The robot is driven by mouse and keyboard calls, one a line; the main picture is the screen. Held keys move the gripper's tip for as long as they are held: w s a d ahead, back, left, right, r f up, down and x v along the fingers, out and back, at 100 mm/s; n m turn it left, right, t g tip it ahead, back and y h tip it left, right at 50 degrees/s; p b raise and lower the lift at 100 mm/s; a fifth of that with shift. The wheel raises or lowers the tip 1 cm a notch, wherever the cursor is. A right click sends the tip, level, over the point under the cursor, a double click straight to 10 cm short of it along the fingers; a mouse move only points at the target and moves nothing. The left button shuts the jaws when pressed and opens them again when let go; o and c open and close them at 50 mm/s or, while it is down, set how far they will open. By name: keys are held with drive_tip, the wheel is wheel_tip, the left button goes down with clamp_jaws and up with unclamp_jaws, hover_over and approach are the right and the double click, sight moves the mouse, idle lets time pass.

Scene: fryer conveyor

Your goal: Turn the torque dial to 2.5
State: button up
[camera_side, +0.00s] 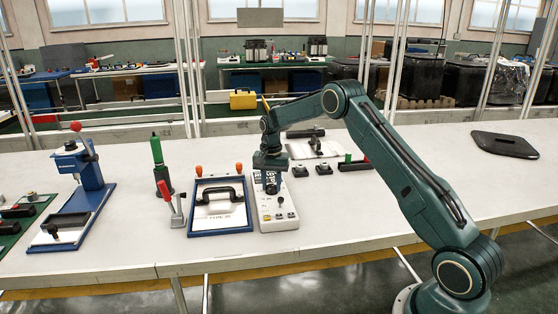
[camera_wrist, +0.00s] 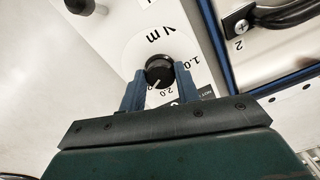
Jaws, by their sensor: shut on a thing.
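The torque dial (camera_wrist: 159,70) is a black round knob with a white pointer line on a white panel. In the wrist view its scale shows "N m", 1.0 and 2.0, and the pointer line aims toward the lower left of the picture, near 2.0. My gripper (camera_wrist: 160,84) is shut on the dial, with one blue finger on each side. My gripper covers part of the scale.
A blue-framed tray (camera_side: 220,228) with a black handle stands just left of the box. A red-handled clamp (camera_side: 172,207) and a green-topped tool (camera_side: 159,166) stand farther left. Small black blocks (camera_side: 324,169) lie behind and right. The table's right side is mostly clear.

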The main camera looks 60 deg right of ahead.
sight(272, 186)
drive_tip(key=shift+r, duration=0.1)
drive_tip(key=o, duration=1)
drive_tip(key=shift+r, duration=0.1)
wheel_tip(272, 186, up, 14)
drive_tip(key=shift+f, duration=0.2)
idle(0.4)
